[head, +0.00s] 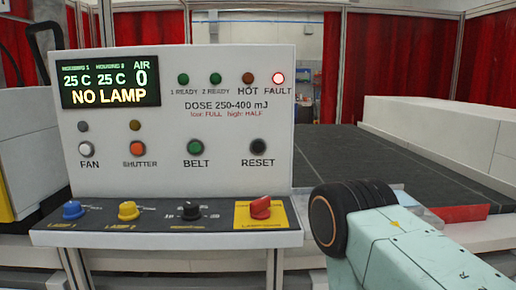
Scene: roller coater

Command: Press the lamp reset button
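The black round button labelled RESET (257,146) is at the right of the button row on the upright white control panel (180,60). It stands uncovered, with nothing touching it. The display (111,80) reads NO LAMP in yellow, with 25 C twice and AIR 0. The FAULT light (277,78) glows red. My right arm shows at the lower right, in front of the panel's right side, as a pale green link with a dark joint. Neither gripper is in view.
Beside RESET are the BELT (195,147), SHUTTER (135,148) and FAN (87,149) buttons. The ledge below holds blue (73,210), yellow (128,210), black (190,211) and red (261,207) knobs. A dark conveyor (370,160) lies behind at right.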

